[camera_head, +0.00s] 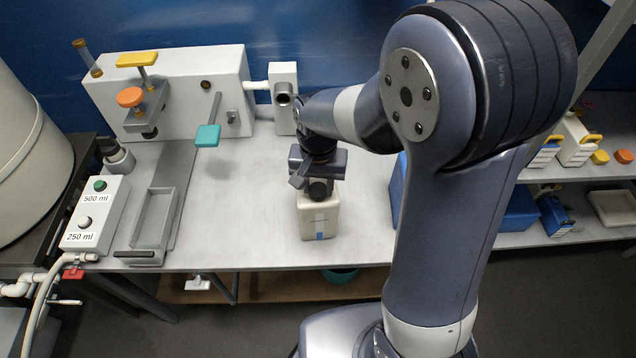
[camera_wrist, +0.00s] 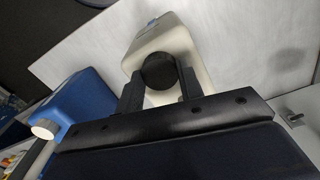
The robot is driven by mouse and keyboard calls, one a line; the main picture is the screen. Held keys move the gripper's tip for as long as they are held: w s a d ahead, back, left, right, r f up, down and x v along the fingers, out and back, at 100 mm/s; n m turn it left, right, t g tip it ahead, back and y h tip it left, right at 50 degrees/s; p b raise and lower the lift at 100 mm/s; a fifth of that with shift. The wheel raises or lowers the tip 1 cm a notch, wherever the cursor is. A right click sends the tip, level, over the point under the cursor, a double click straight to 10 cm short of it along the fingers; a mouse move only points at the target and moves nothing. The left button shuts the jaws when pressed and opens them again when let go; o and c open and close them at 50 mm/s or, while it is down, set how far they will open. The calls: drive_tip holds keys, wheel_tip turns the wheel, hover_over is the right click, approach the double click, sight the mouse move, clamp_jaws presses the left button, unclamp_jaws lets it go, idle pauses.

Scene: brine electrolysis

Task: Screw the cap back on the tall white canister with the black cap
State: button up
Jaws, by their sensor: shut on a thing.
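The tall white canister (camera_head: 320,222) stands upright on the bench near its front edge, with a small blue label low on its front. Its black cap (camera_head: 320,190) is at the top, directly below my gripper (camera_head: 308,180). In the wrist view the black cap (camera_wrist: 158,72) is between the two fingers of my gripper (camera_wrist: 160,88), over the neck of the white canister (camera_wrist: 185,42). My gripper is shut on the cap. The cap looks seated at the canister's mouth, but its thread is hidden, so I cannot tell how tight it is.
A blue canister with a white cap (camera_wrist: 45,130) stands close beside. A white machine (camera_head: 190,90) with a teal lever (camera_head: 207,135) stands at the back left. A button box (camera_head: 95,213) and a grey tray (camera_head: 153,225) are at left. The bench (camera_head: 240,215) between is clear.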

drive_tip(key=shift+f, duration=0.15)
drive_tip(key=m, duration=0.5)
drive_tip(key=shift+m, duration=0.4)
drive_tip(key=shift+m, duration=0.3)
drive_tip(key=m, duration=0.5)
idle(0.4)
drive_tip(key=shift+m, duration=1.1)
drive_tip(key=m, duration=0.3)
drive_tip(key=shift+m, duration=0.3)
